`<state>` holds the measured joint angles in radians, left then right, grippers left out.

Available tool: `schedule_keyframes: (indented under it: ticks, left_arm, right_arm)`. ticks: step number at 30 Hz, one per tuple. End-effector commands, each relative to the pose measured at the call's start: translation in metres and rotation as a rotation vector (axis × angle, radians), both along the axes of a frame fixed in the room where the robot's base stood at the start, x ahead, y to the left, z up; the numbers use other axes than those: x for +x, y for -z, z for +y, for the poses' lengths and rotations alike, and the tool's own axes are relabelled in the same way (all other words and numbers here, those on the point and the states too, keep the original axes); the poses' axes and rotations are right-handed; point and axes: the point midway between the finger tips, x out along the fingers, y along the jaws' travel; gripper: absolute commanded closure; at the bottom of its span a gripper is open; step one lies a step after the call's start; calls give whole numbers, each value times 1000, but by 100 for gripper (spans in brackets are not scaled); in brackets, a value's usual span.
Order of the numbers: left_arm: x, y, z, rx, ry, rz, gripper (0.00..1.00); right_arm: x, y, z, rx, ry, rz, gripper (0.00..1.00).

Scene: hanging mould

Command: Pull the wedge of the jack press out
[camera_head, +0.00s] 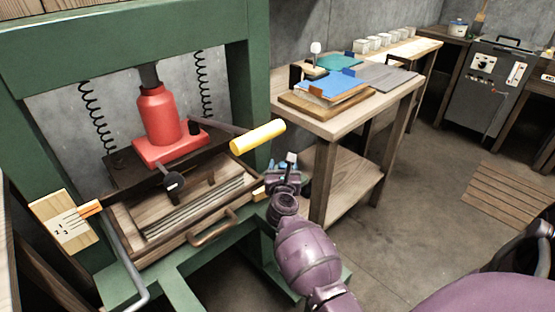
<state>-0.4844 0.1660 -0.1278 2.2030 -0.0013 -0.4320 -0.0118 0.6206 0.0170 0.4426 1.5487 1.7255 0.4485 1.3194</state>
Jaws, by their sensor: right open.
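The green jack press (254,90) fills the left side of the head view. A red jack (160,118) stands in it on a red base, with a yellow-gripped lever (257,137) reaching out to the right. A small yellowish block (259,192), which looks like the wedge, sticks out at the right side of the press bed. My right gripper (282,169) is open just right of this block, below the lever grip. I cannot tell whether it touches the block, and its fingers are small and partly hidden. My left gripper is not in view.
A wooden drawer-like tray (150,252) with a curved handle sits in the press bed. A board with an orange pointer (90,209) is at the left. A wooden table (322,128) with coloured sheets stands behind my right arm. The floor to the right is open.

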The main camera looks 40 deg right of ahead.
Motion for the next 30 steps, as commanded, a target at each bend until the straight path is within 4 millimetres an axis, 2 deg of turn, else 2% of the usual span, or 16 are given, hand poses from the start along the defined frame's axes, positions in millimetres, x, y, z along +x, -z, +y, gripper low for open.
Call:
schedule_keyframes:
  ticks: [14,24,28,30]
  left_arm:
    - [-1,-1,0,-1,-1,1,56]
    - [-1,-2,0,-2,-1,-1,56]
    - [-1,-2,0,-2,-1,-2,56]
    - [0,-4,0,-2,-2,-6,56]
  right_arm:
    - [-1,0,-6,0,1,0,46]
    - [-1,0,-6,0,1,0,98]
    - [-1,0,-8,-1,1,-1,100]
    - [0,-2,-15,-2,2,-1,100]
